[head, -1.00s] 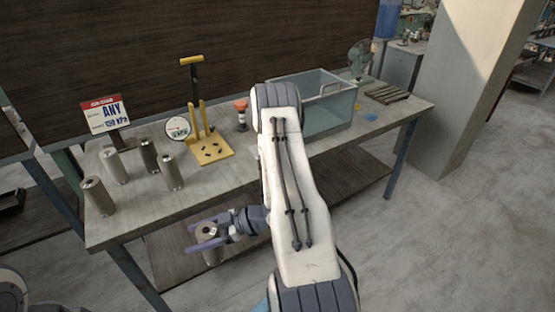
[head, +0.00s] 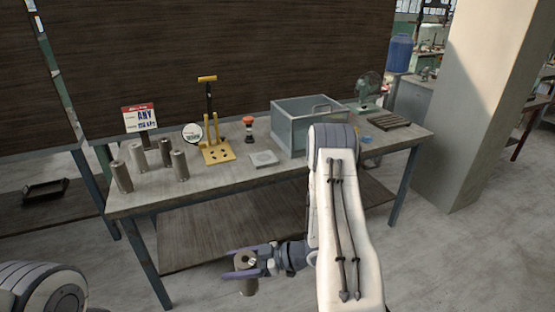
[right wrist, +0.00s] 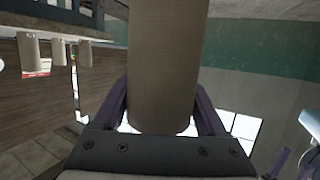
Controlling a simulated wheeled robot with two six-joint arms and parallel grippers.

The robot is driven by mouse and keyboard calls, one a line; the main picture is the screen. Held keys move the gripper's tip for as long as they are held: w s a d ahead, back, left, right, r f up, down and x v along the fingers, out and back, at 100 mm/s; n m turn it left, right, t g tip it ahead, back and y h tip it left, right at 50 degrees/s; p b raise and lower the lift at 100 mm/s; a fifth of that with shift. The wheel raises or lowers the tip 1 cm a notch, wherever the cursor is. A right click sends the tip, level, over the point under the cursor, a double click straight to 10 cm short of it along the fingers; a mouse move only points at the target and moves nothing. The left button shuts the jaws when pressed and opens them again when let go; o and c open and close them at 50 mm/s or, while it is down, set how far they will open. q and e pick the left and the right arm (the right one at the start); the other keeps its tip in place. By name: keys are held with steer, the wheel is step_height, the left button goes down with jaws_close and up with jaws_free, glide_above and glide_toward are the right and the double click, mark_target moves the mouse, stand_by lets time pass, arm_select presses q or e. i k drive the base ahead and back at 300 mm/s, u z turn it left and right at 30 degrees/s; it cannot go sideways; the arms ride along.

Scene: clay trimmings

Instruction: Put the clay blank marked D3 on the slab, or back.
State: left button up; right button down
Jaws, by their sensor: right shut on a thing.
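My right gripper (head: 238,264) is shut on a grey-brown clay cylinder (head: 247,287), held roughly upright in front of the table. This held blank (right wrist: 166,65) fills the middle of the right wrist view, between the purple fingers. No D3 mark is readable on it. A small pale square slab (head: 264,158) lies on the table, right of the yellow stand. Several similar cylinders (head: 181,167) stand upright at the table's left end; their marks are too small to read.
A lower shelf (head: 200,245) runs underneath. The table's front strip is clear.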

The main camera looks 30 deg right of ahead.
mark_target(264, 158)
steer(key=z, duration=0.75)
steer(key=i, duration=1.05)
steer(key=z, duration=0.05)
